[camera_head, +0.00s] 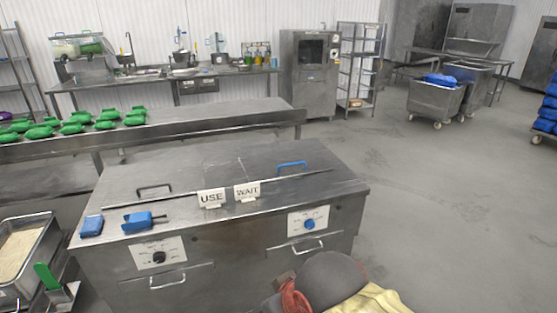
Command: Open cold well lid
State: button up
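A steel counter unit (240,238) stands in front of me with two flat lids on its top. The right lid (262,158) has a blue handle (291,167) and lies flat, shut. The left lid (172,178) has a black handle (154,188) and also lies flat, shut. A blue dial (309,224) is on the right of the front and a black dial (159,257) on the left. No label naming the cold well is readable. My gripper is not in view.
Signs reading USE (211,198) and WAIT (247,191) stand near the front edge. Blue items (138,222) lie at the front left. A rice pan (20,250) is at left. A dark rounded object (332,275) is at the bottom.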

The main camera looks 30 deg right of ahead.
aim_at(266, 167)
jog(key=i+l, duration=0.3)
jog(key=l, duration=0.2)
jog(key=i+l, duration=0.65)
jog(key=l, duration=0.3)
jog(key=i+l, duration=0.3)
jog(key=l, duration=0.15)
jog(key=i+l+z, duration=0.1)
jog(key=i+l, duration=0.25)
jog(key=l, duration=0.15)
